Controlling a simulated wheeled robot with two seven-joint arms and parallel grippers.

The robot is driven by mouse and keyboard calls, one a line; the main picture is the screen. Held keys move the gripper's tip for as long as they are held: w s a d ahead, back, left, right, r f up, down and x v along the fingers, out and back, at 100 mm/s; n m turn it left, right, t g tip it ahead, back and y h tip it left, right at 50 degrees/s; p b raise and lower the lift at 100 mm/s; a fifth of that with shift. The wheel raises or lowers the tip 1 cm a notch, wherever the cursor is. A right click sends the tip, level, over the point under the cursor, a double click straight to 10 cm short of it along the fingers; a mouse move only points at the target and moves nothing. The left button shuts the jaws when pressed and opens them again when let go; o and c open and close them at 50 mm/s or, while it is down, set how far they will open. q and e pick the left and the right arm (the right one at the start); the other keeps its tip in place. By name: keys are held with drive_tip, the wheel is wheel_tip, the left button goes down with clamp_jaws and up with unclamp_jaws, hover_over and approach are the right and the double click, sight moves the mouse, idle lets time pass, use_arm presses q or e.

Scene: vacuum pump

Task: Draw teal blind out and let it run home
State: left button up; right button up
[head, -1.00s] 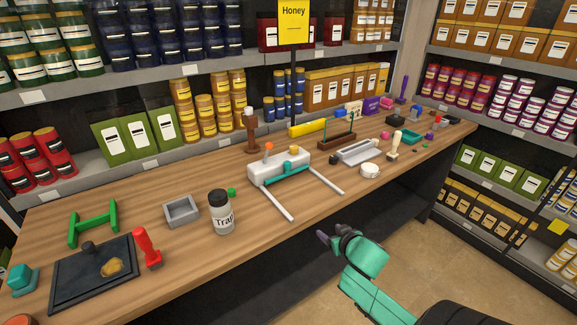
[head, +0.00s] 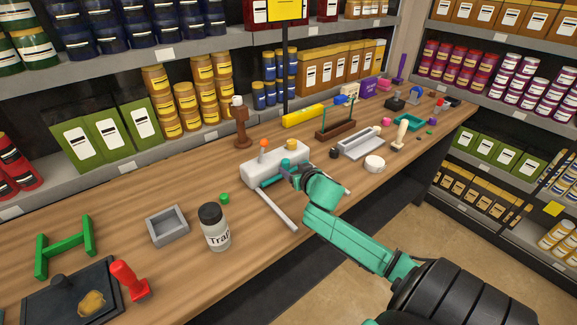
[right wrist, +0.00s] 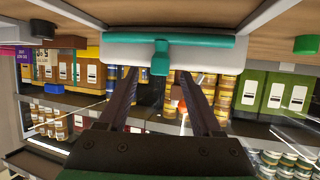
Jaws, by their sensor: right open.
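The white pump-like unit (head: 262,166) stands on the wooden table with a teal bar (head: 267,181) along its front. Two pale rails run forward from it. In the right wrist view, the teal bar (right wrist: 200,41) crosses the white body, with a short teal tab (right wrist: 161,57) at its middle. My right gripper (head: 296,178) is at the bar's front and hides its middle and right part in the head view. Its two fingers (right wrist: 160,72) are open, one on each side of the tab in the picture. I cannot tell whether they touch it. My left gripper is not in view.
A jar (head: 214,228) and a grey open box (head: 168,227) stand left of the rails. A green cap (head: 225,198) lies near the jar. A grey tray (head: 360,143) and a white round piece (head: 374,163) lie to the right. Stocked shelves stand behind.

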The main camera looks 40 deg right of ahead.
sight(287, 165)
drive_tip(key=x, duration=0.3)
drive_tip(key=shift+w, duration=0.25)
drive_tip(key=shift+c, duration=0.3)
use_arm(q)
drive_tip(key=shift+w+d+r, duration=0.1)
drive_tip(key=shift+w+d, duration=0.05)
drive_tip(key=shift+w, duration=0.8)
use_arm(e)
drive_tip(key=shift+d, duration=0.1)
clamp_jaws()
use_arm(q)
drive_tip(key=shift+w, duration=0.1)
